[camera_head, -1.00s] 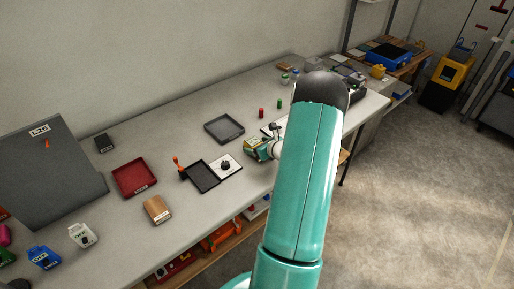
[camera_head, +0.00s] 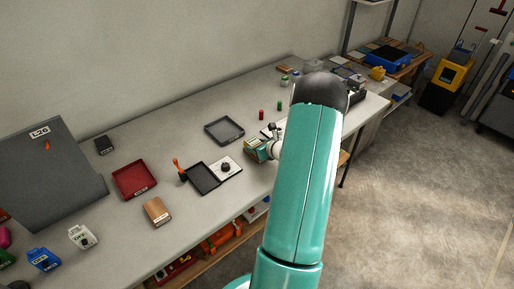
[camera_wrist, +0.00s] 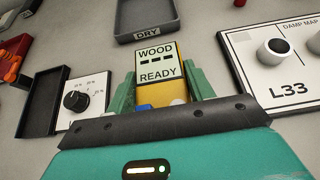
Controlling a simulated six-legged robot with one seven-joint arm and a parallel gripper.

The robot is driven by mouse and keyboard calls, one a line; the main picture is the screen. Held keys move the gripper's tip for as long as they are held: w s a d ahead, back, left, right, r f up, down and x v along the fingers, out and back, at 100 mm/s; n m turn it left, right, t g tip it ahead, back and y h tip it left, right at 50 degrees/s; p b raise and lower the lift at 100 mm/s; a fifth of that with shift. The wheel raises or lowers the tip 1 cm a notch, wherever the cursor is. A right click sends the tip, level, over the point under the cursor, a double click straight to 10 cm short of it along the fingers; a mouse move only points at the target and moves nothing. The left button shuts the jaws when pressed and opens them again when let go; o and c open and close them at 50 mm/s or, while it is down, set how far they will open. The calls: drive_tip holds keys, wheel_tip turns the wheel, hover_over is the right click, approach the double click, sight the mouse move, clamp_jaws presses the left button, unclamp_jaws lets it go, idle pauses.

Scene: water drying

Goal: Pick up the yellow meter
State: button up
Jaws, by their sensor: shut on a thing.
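The yellow meter (camera_wrist: 158,92) is between the two green fingers of my gripper (camera_wrist: 160,94) in the wrist view. Its pale screen reads "WOOD" and "READY". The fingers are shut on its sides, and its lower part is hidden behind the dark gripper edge. In the head view, my gripper (camera_head: 262,149) is at the front part of the bench, partly hidden by my arm. The meter is too small there to tell whether it touches the bench.
A grey tray marked "DRY" (camera_wrist: 147,32) lies just beyond the meter. A white dial panel (camera_wrist: 89,95) with a dark tray (camera_wrist: 42,101) is to the left. A white "L33" damp map board (camera_wrist: 285,88) is to the right. A red tray (camera_head: 135,178) sits farther left.

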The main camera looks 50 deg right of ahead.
wheel_tip(320, 180, up, 3)
drive_tip(key=shift+f, duration=0.1)
drive_tip(key=s+a+r, duration=0.2)
drive_tip(key=r, duration=0.1)
drive_tip(key=s+a+r, duration=0.1)
drive_tip(key=r, duration=0.1)
drive_tip(key=shift+s, duration=0.15)
drive_tip(key=s+a+r, duration=0.4)
drive_tip(key=s+a, duration=0.2)
drive_tip(key=s, duration=0.1)
drive_tip(key=shift+a+r, duration=0.25)
drive_tip(key=shift+a, duration=0.05)
drive_tip(key=shift+w, duration=0.15)
drive_tip(key=w+a+r+n+y, duration=0.2)
drive_tip(key=w+a, duration=0.8)
drive_tip(key=a, duration=0.3)
drive_tip(key=w+a+r+n+y, duration=0.1)
drive_tip(key=w+a+n+y, duration=0.15)
drive_tip(key=w+a, duration=0.85)
drive_tip(key=w+a+r+n+y, duration=0.1)
drive_tip(key=a+y, duration=0.1)
drive_tip(key=a, duration=1.3)
drive_tip(key=shift+w+a, duration=0.15)
drive_tip(key=shift+w, duration=0.15)
drive_tip(key=shift+n, duration=0.25)
